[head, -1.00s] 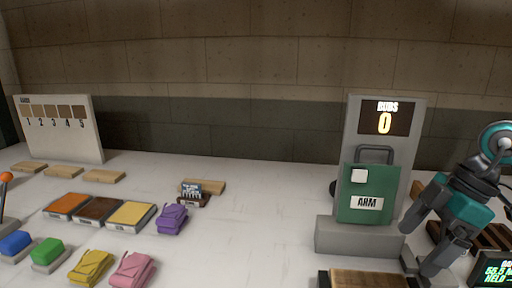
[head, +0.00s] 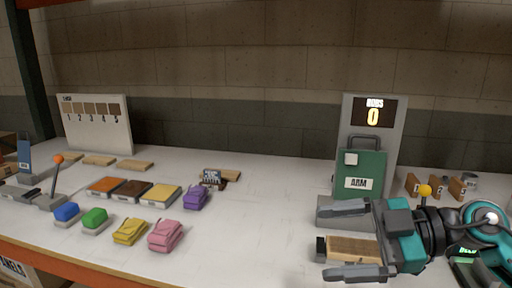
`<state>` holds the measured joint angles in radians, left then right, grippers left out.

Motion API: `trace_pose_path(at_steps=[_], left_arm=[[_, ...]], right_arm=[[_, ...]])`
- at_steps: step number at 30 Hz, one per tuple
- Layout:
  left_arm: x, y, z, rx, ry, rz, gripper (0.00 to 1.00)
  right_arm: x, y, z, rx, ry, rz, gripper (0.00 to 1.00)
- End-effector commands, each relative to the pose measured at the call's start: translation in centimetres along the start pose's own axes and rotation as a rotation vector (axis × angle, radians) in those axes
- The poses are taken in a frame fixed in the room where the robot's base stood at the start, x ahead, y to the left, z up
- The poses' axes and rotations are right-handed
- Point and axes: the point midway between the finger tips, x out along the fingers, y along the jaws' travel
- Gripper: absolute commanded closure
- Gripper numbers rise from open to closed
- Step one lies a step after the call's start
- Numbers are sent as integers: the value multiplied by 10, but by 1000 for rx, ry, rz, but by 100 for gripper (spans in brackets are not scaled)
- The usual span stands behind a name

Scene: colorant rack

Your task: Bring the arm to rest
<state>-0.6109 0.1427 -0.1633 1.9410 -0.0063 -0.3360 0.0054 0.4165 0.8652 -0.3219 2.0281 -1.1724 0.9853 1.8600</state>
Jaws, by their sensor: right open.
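My right gripper (head: 358,243) is in the head view at the lower right, with its arm coming in from the right edge. Its two grey fingers point left and are spread apart, with nothing held between them. A wooden block on a dark base (head: 352,249) shows between and beyond the fingers; I cannot tell whether they touch it. The green ARM panel (head: 359,171) with a handle stands behind the gripper, on the grey stand whose RUBS display (head: 374,113) reads 0. My left gripper is not in view.
The white table (head: 255,225) is clear in the middle. Coloured pads (head: 135,190), folded cloths (head: 165,235), and blue and green blocks (head: 94,218) lie at left. An orange-knobbed lever (head: 57,172) and a numbered board (head: 97,124) stand farther left. A yellow knob (head: 425,190) rises beside my right gripper.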

Motion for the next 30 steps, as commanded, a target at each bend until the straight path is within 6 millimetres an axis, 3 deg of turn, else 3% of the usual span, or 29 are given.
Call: trace_pose_path(at_steps=[3, 8, 11, 14, 17, 20, 24, 27, 30], left_arm=[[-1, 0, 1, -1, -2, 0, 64], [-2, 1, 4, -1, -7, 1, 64], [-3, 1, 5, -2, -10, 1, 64], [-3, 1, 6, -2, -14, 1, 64], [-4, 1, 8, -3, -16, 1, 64], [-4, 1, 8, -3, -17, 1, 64], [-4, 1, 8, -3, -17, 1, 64], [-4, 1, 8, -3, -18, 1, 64], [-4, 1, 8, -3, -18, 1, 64]], right_arm=[[14, 11, -28, -27, 224, 210, 6], [3, 36, -40, 5, 381, 573, 6], [-14, 49, -28, 74, 383, 810, 6], [-32, 54, 0, 177, 311, 1029, 6], [-49, 46, 39, 306, 170, 1209, 6], [-61, 22, 84, 457, -30, 1327, 6], [-68, -36, 143, 684, -363, 1364, 6], [-67, -83, 170, 820, -576, 1308, 6], [-64, -124, 185, 920, -736, 1222, 6]])
